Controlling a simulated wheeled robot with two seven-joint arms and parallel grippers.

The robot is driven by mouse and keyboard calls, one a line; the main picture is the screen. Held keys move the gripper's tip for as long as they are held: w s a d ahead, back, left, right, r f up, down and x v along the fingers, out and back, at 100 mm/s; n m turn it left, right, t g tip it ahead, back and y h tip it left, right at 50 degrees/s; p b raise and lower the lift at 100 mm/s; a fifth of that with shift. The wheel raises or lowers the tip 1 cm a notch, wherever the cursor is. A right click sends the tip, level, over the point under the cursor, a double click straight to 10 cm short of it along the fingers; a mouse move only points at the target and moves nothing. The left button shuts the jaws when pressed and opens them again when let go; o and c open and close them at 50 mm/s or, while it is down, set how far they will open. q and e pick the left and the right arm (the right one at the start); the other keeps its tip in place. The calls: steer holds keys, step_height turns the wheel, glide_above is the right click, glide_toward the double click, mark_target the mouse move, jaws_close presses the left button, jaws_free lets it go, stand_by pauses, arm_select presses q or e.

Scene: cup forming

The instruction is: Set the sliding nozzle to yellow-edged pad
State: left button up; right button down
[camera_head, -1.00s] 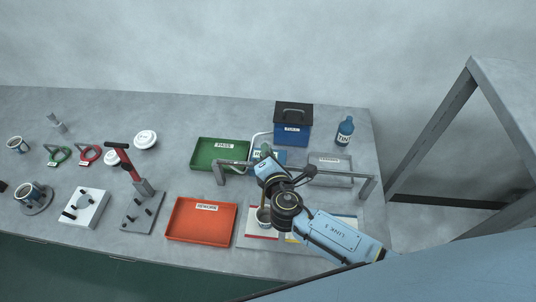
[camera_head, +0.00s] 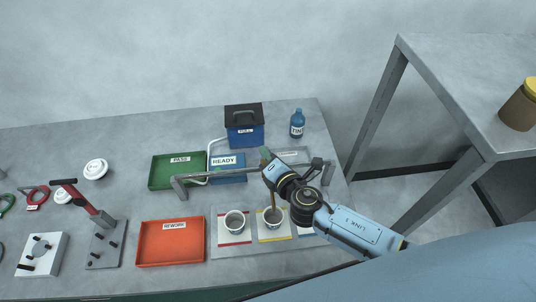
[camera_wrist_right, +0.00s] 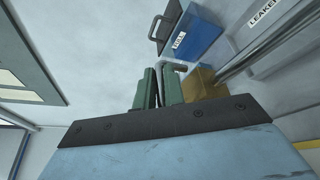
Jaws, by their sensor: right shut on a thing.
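My right gripper (camera_head: 266,156) is at the grey rail in the head view. In the right wrist view its green fingers (camera_wrist_right: 158,90) are shut on a part of the sliding nozzle, mostly hidden between them. The nozzle's ochre block (camera_wrist_right: 203,84) shows beside the fingers. In the head view its thin ochre tube (camera_head: 272,193) points down over the yellow-edged pad (camera_head: 272,238). A cup (camera_head: 273,215) stands on that pad, below the tube. The arm hides part of the nozzle. My left gripper is not in view.
The rail (camera_head: 220,175) spans the pads. A red-edged pad (camera_head: 234,242) with a second cup (camera_head: 235,221) lies left of the yellow-edged one. A blue READY box (camera_head: 228,175), a FULL box (camera_head: 244,134) and a blue bottle (camera_head: 297,124) stand behind.

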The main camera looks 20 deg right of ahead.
steer(key=c, duration=1.5)
jaws_free()
steer(key=b+v, duration=0.1)
steer(key=v, duration=1.2)
steer(key=shift+s+r, duration=0.1)
steer(key=shift+s, duration=0.05)
